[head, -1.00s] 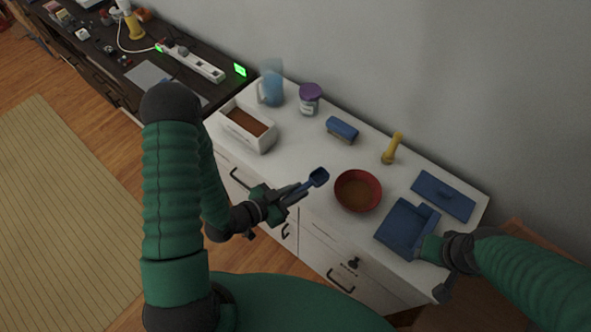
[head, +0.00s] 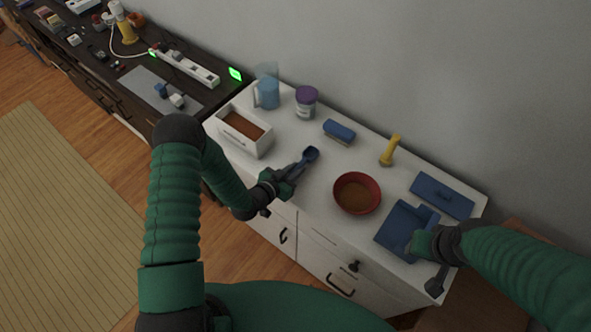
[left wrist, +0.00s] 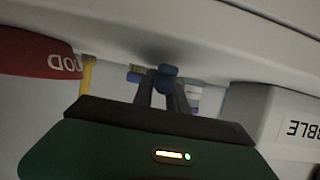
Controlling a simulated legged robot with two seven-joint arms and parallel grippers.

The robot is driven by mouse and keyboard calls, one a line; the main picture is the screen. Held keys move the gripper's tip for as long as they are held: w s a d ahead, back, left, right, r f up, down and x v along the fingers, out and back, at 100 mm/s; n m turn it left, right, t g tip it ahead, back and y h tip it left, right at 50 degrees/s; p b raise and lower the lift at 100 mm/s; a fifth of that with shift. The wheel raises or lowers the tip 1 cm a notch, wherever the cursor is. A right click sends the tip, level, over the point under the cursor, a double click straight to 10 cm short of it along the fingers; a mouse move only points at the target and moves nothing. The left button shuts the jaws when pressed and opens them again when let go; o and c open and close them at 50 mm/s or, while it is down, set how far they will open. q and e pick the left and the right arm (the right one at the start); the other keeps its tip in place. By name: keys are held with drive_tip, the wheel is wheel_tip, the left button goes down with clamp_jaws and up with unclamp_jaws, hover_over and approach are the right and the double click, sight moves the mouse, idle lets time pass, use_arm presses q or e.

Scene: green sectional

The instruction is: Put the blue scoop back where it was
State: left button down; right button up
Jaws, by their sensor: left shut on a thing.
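The blue scoop (head: 310,154) is held in my left gripper (head: 293,174), its bowl end pointing away toward the back of the white cabinet top. In the left wrist view my gripper's fingers (left wrist: 163,90) are closed together with the blue scoop (left wrist: 167,71) at their tips. The scoop is between the white kibble box (head: 264,144) and the red bowl (head: 376,196), apart from both. The box holds brown kibble, and so does the bowl. My right gripper (head: 432,262) is by the blue dustpan (head: 393,233); its fingers are unclear.
A blue brush (head: 339,130), a yellow-handled item (head: 390,151), a purple-lidded jar (head: 306,102) and a blue pitcher (head: 267,90) stand along the back. A flat blue piece (head: 442,195) lies at right. A dark desk (head: 130,62) adjoins at left.

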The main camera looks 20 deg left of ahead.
use_arm(q)
drive_tip(key=shift+f, duration=0.45)
drive_tip(key=shift+w+d, duration=0.1)
drive_tip(key=shift+d, duration=0.25)
drive_tip(key=c, duration=1.8)
unclamp_jaws()
drive_tip(key=shift+f, duration=0.15)
drive_tip(key=o, duration=0.5)
drive_tip(key=shift+c, duration=0.2)
drive_tip(key=shift+a, duration=0.2)
use_arm(e)
drive_tip(key=shift+d+f, duration=0.1)
drive_tip(key=shift+d, duration=0.15)
